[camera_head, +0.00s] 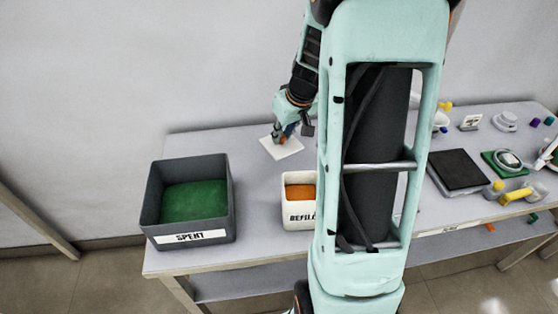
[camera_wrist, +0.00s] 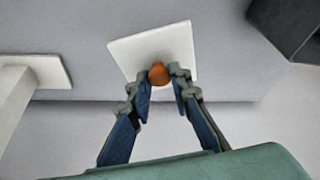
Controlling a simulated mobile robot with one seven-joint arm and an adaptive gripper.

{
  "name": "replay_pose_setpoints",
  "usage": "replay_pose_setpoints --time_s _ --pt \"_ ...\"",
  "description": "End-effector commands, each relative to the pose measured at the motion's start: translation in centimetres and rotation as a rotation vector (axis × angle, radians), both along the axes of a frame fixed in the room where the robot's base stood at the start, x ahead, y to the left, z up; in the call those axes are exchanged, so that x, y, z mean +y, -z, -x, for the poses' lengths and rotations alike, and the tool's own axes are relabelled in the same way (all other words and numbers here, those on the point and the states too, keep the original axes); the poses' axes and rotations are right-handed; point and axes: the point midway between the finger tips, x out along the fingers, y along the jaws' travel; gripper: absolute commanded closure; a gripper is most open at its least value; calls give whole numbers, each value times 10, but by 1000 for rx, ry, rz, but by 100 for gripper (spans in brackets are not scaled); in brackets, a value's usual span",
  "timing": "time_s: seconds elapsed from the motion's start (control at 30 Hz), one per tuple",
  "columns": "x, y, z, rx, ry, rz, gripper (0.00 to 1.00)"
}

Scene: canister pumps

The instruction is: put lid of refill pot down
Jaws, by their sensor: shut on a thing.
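The lid (camera_wrist: 125,50) is a flat white square with a small orange knob (camera_wrist: 158,73). My gripper (camera_wrist: 167,78) has its two fingers shut on the knob, one on each side. In the head view the lid (camera_head: 283,149) shows below my gripper (camera_head: 284,135), over the back left part of the table. The lid looks flat and at or very near the tabletop; I cannot tell if it touches. The refill pot (camera_head: 298,216) is a white, open box with orange contents, nearer the front. My arm hides its right side.
A dark grey bin (camera_head: 236,203) marked SPENT, with green inside, stands at the table's left; its corner shows in the wrist view (camera_wrist: 285,25). A black block (camera_head: 457,169) and several small parts lie at the right. The tabletop (camera_head: 245,170) around the lid is clear.

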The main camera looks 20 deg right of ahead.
Motion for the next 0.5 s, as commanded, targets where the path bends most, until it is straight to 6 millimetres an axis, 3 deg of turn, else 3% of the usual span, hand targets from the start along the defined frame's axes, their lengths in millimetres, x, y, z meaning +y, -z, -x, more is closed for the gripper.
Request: replay_pose_setpoints --time_s 0.1,0.37,0.5 --pt "1 27 2 5 1 -3 100" --pt "1 50 1 2 0 -1 100" --pt "1 70 1 5 1 -2 100"
